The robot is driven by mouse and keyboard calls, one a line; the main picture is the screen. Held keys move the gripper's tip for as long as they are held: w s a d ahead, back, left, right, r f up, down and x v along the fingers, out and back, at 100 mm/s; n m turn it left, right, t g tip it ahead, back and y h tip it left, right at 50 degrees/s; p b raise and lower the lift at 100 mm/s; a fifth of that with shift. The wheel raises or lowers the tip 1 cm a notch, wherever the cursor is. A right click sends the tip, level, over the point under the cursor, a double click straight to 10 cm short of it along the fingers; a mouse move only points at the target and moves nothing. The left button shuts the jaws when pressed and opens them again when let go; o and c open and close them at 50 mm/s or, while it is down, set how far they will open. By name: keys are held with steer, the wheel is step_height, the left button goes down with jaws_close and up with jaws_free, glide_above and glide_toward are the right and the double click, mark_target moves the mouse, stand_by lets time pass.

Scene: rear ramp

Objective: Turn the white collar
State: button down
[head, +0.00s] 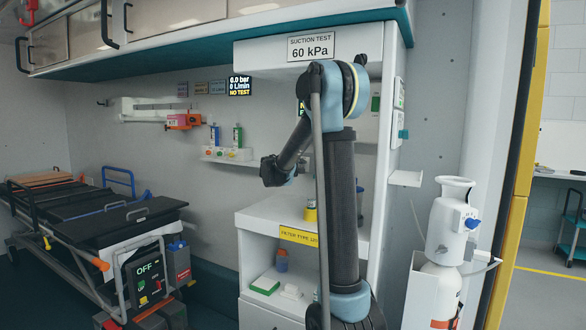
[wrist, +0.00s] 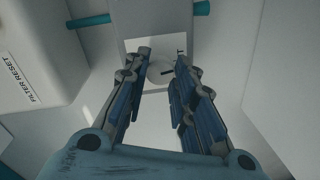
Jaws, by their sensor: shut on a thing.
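In the wrist view, the white collar (wrist: 157,73) is a small round white part with a dark mark line at its right. It sits in front of a white plate with partly hidden lettering. My gripper (wrist: 163,66) has a blue-padded finger on each side of the collar, and it is shut on the collar with the fingertips around it. The finger pads hide the collar's sides. In the head view, my arm hides the collar, and my fingers cannot be made out there.
A white box labelled FILTER RESET (wrist: 28,85) stands left of my fingers, and a pale panel (wrist: 285,90) is at the right. In the head view, a stretcher (head: 100,225) stands left and a white cylinder unit (head: 450,220) right.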

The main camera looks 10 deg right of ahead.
steer(key=shift+w+a, duration=0.1)
steer(key=shift+a, duration=0.05)
steer(key=c, duration=1.3)
jaws_free()
steer(key=v, duration=1.2)
